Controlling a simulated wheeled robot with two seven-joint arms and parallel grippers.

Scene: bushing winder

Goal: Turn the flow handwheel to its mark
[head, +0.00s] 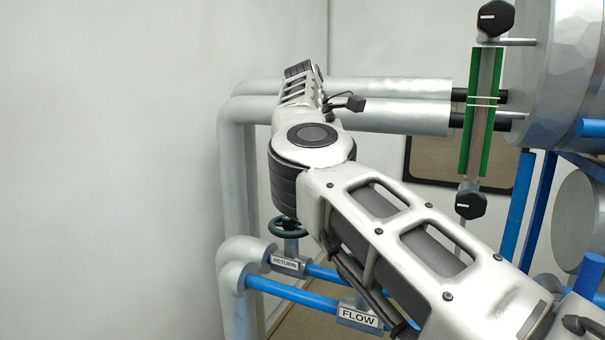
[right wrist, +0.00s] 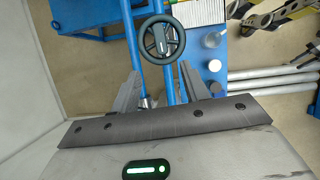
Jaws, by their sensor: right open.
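In the head view a dark handwheel (head: 289,228) stands on a stem above the valve labelled RETURN (head: 287,263). The valve labelled FLOW (head: 359,316) sits on the nearer blue pipe; its handwheel is hidden behind my right arm. In the right wrist view a dark round handwheel (right wrist: 159,39) with a bar across its middle lies just beyond my right gripper (right wrist: 160,76). The gripper is open, one finger on each side below the wheel, with nothing between the fingertips. I cannot tell which handwheel this is. No mark can be made out. My left gripper is out of view.
Blue pipes (head: 293,293) run from lagged grey pipes (head: 240,280) at the left. A large metal vessel (head: 570,70) and a green-edged sight gauge (head: 482,115) stand at the right. In the wrist view, a blue block with grey knobs (right wrist: 215,65) lies right of the wheel.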

